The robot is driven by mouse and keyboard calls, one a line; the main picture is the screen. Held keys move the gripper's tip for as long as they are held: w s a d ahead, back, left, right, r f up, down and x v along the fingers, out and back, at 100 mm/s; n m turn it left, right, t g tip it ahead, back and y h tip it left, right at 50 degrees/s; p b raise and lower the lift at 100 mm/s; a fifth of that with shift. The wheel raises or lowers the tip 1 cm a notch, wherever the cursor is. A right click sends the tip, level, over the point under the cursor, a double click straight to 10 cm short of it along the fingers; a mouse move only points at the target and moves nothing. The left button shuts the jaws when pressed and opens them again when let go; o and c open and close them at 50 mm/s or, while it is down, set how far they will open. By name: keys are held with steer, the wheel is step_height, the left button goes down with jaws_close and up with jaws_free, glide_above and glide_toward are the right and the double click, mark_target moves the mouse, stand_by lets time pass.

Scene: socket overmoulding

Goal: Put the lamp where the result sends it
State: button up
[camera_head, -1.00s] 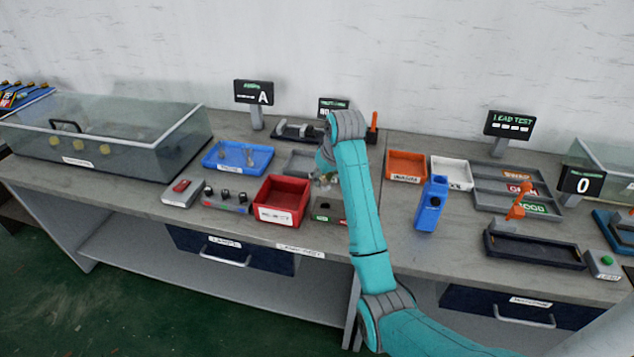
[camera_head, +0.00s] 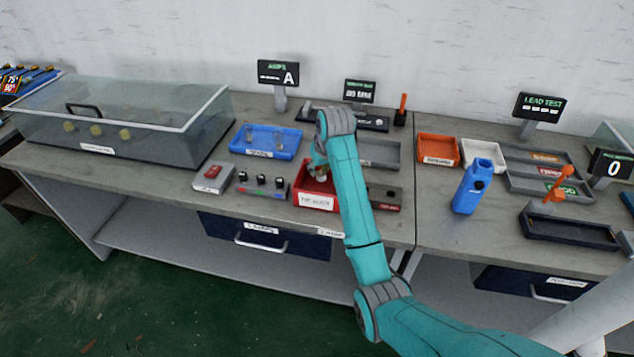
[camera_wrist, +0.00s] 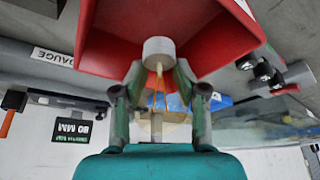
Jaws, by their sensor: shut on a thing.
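My gripper (camera_wrist: 158,82) is shut on a lamp (camera_wrist: 158,50). The lamp's round pale grey end faces away from my wrist, and thin amber parts show behind it between the fingers. In the wrist view, the lamp is in front of the red bin (camera_wrist: 105,55), over its opening. My wrist covers much of the bin, and the lamp is hardly visible there. How far the lamp is above the bin floor is unclear.
A blue tray (camera_head: 287,152) with lamps stands behind left. A display reading A (camera_head: 278,72) and a gauge display (camera_head: 359,90) stand behind. Orange (camera_head: 437,150) and white trays (camera_head: 480,155) are farther right.

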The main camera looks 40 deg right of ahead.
mark_target(324, 168)
steer(key=shift+f, duration=2.55)
steer(key=shift+f, duration=0.1)
steer(key=o, duration=1)
steer(key=shift+o, duration=0.2)
steer(key=v, duration=1.2)
